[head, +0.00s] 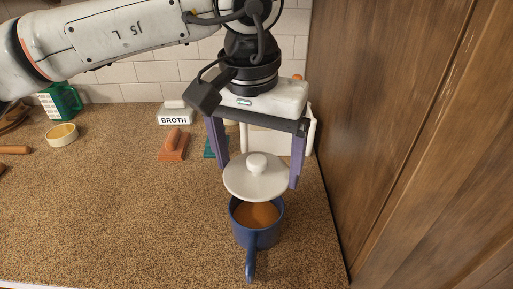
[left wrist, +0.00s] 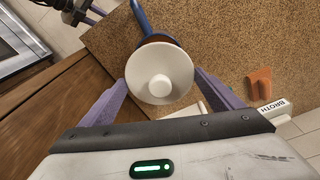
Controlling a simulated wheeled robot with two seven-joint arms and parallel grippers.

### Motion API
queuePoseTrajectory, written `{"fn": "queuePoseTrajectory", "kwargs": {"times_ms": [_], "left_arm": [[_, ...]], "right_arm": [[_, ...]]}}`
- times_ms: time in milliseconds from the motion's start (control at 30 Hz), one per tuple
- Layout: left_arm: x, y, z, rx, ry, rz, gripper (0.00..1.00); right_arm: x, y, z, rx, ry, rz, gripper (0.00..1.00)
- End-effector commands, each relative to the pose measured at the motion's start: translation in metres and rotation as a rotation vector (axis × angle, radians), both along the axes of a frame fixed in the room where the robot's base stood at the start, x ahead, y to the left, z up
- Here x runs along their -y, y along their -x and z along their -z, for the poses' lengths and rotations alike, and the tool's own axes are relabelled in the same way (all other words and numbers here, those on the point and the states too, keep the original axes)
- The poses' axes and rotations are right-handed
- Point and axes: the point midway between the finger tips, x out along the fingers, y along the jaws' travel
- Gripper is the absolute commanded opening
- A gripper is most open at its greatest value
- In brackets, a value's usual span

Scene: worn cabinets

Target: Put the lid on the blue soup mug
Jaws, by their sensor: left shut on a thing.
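The blue soup mug (head: 254,234) stands upright on the counter with brown soup in it and its handle toward the front. The white round lid (head: 257,178) with a knob is held between the fingers of my left gripper (head: 256,172), which is shut on it. In the head view the lid overlaps the far part of the mug's rim and appears above it, while the soup's near part shows. In the left wrist view the lid (left wrist: 160,74) hides most of the mug, and the blue handle (left wrist: 143,18) shows beyond it.
A wooden cabinet side (head: 410,140) rises close to the right of the mug. A white BROTH sign (head: 174,118), an orange-brown block (head: 173,147) and a white container (head: 311,128) stand behind. The counter left of the mug is clear.

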Motion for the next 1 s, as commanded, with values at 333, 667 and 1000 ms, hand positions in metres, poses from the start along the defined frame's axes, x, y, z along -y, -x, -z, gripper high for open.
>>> {"fn": "queuePoseTrajectory", "kwargs": {"times_ms": [333, 667, 1000], "left_arm": [[0.0, 0.001, 0.0, 0.001, 0.0, -0.008, 0.64], [-0.001, 0.001, 0.021, -0.001, 0.001, -0.008, 0.64], [-0.001, 0.0, 0.052, 0.001, 0.0, -0.009, 0.64]], "right_arm": [[0.0, 0.002, 0.003, -0.005, 0.0, 0.0, 0.31], [-0.001, 0.002, 0.019, -0.003, -0.001, -0.001, 0.31], [-0.001, 0.001, 0.042, -0.003, -0.001, -0.002, 0.31]]}}
